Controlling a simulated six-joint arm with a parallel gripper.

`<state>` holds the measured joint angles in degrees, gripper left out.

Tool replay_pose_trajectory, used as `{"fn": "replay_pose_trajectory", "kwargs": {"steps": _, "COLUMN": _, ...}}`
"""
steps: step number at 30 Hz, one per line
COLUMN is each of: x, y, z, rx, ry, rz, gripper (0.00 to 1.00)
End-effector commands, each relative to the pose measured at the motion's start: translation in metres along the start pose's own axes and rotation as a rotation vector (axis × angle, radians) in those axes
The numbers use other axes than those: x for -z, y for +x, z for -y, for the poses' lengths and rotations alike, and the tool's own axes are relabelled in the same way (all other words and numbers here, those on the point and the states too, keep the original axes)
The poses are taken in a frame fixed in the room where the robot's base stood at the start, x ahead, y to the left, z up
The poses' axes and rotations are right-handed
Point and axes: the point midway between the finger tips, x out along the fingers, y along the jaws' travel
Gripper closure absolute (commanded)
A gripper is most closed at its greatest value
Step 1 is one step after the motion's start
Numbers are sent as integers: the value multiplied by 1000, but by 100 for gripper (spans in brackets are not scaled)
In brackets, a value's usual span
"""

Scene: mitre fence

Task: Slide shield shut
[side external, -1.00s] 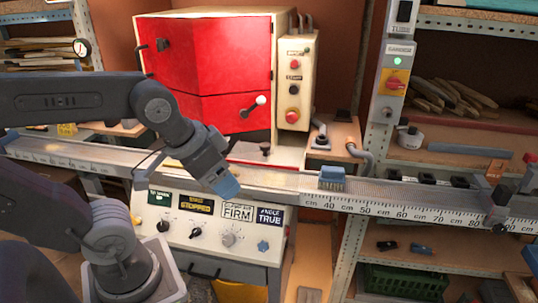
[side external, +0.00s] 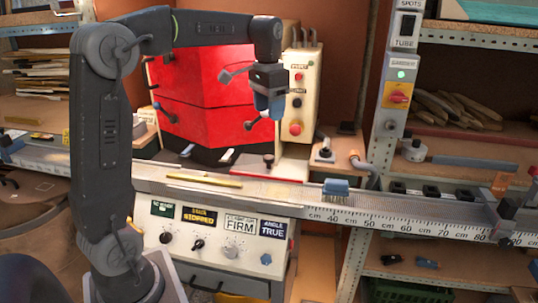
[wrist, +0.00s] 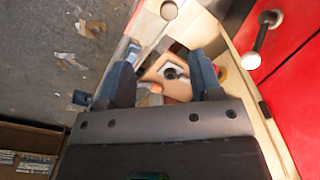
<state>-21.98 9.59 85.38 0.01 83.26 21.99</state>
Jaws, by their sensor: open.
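The red shield (side external: 205,95) covers the front of the cream machine in the side external view, with a dark gap under its lower edge. Its handle (side external: 251,124) sticks out at the lower right, and its ball end is hidden behind my fingertips there. My gripper (side external: 272,112) points down in front of the shield's right side. In the wrist view my gripper (wrist: 165,70) is open with nothing held between the fingers. The white ball knob (wrist: 250,61) shows there to the right of the right finger, apart from it, beside the red shield (wrist: 303,95).
A rail with a cm scale (side external: 400,227) runs across the front, with a blue brush (side external: 336,187) and a yellow strip (side external: 203,180) on it. A control panel (side external: 210,238) is below. The cream control box (side external: 300,75) stands close right of my gripper.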

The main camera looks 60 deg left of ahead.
Motion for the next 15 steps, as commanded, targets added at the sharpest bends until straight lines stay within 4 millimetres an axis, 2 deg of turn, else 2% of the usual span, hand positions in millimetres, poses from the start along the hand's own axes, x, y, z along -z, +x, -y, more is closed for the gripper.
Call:
{"fn": "replay_pose_trajectory", "kwargs": {"steps": 3, "x": 9, "y": 4, "z": 14, "rx": -10, "ry": -1, "rz": 26, "gripper": 41}}
{"fn": "replay_pose_trajectory", "kwargs": {"steps": 8, "x": 10, "y": 12, "z": 17, "rx": -13, "ry": 1, "rz": 32, "gripper": 41}}
{"fn": "replay_pose_trajectory", "kwargs": {"steps": 11, "x": 9, "y": 26, "z": 16, "rx": -14, "ry": 1, "rz": 33, "gripper": 41}}
{"fn": "replay_pose_trajectory", "kwargs": {"steps": 15, "x": 8, "y": 53, "z": 16, "rx": -14, "ry": 0, "rz": 35, "gripper": 41}}
